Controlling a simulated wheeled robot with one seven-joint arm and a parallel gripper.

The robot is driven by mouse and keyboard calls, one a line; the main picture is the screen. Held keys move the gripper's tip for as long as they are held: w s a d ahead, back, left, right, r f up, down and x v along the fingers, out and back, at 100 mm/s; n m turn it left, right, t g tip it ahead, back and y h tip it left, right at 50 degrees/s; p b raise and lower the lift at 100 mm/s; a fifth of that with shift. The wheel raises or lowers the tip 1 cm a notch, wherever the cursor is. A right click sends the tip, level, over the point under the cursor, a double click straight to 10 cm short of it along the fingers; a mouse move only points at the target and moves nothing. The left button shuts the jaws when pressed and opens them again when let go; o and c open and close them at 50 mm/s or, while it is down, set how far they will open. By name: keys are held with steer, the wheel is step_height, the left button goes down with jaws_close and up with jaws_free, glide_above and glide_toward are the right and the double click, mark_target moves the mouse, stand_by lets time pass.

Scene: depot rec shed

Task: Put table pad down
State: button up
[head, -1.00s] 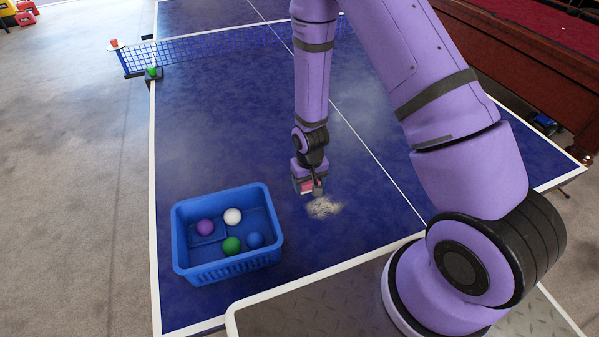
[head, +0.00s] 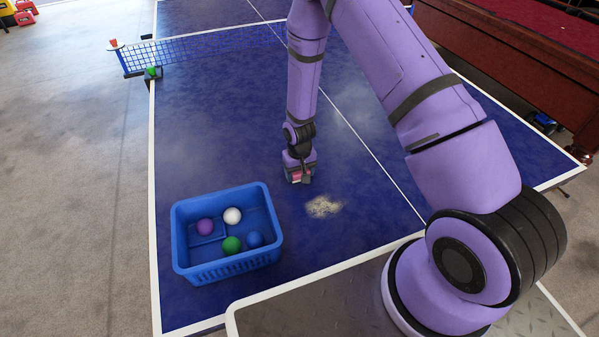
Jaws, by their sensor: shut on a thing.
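My gripper (head: 301,178) is low over the blue table tennis table (head: 230,130), pointing down. It is shut on the table pad (head: 297,178), a small block of which a pinkish-red part shows between the fingers. The pad is partly hidden by the fingers, and I cannot tell whether it touches the table. A pale, dusty smudge (head: 323,206) lies on the table just to the right of and nearer than the gripper.
A blue basket (head: 227,266) with several coloured balls stands on the near left of the table. The net (head: 200,50) crosses the table farther back. A dark red table (head: 520,60) stands beyond the right edge. The table left of my gripper is clear.

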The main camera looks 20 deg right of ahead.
steer(key=o, duration=1)
steer(key=shift+f, duration=0.1)
steer(key=shift+c, duration=0.2)
step_height(320, 180, up, 12)
steer(key=shift+r, duration=0.25)
steer(key=s+d+r+t, duration=0.1)
steer(key=s+r, duration=0.2)
steer(key=r, duration=0.6)
steer(key=s+d+r+t, duration=0.1)
steer(key=s+d+r, duration=0.1)
steer(key=r, duration=0.7)
steer(key=s+d+r+t, duration=0.1)
steer(key=s+r, duration=0.2)
steer(key=r, duration=0.6)
steer(key=s+d+r+t, duration=0.1)
steer(key=s+r, duration=0.6)
steer(key=s, duration=0.3)
steer(key=s+d+r+t, duration=0.1)
steer(key=s+d+r, duration=0.1)
steer(key=s+r, duration=0.4)
steer(key=s, duration=0.5)
steer(key=shift+s+r, duration=0.2)
steer(key=shift+r, duration=0.2)
